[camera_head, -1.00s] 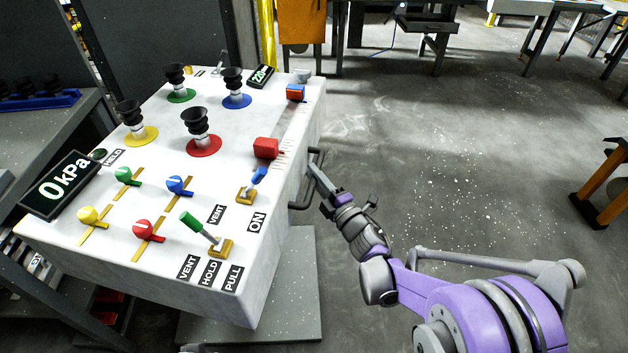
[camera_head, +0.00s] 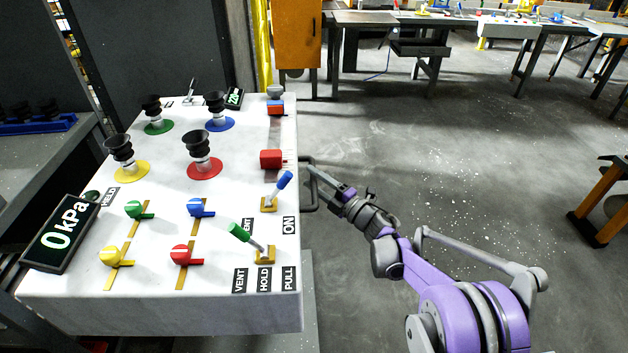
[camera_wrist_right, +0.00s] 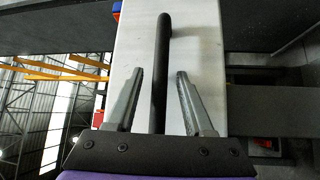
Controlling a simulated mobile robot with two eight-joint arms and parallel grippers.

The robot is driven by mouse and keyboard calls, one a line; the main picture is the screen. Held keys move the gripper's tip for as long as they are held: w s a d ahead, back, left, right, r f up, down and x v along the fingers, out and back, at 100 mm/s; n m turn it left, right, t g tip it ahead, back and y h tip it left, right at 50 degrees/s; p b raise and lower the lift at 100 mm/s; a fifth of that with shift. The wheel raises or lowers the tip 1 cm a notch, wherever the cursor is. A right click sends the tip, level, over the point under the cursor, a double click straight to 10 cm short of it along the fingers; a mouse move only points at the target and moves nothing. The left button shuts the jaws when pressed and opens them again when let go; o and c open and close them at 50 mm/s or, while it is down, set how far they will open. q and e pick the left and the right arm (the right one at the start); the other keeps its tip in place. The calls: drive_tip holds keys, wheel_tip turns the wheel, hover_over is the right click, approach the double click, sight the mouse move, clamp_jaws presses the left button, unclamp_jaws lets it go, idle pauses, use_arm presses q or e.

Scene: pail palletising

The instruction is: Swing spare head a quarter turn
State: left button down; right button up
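The head is a white box-like console (camera_head: 150,280) with black suction cups on top, standing left of centre in the head view. Its long right side faces my right arm. A black bar handle (camera_head: 307,207) sticks out from that side; it also shows in the wrist view (camera_wrist_right: 161,50). My right gripper (camera_head: 313,173) is at this handle. In the wrist view its two grey fingers (camera_wrist_right: 160,74) stand on either side of the bar, with a gap on each side. Whether the bar lies fully between the fingertips is hard to tell. My left gripper is not in view.
The console top carries coloured knobs, a green lever (camera_head: 240,233), a blue lever (camera_head: 284,181) and a 0 kPa display (camera_head: 62,232). A dark bench with a blue rack (camera_head: 40,124) stands close at left. The floor right of my arm is open up to an orange-legged stand (camera_head: 597,207).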

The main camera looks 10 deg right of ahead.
drive_tip(key=p+v, duration=0.1)
drive_tip(key=v, duration=0.9)
drive_tip(key=shift+s+d, duration=0.2)
drive_tip(key=shift+s, duration=0.15)
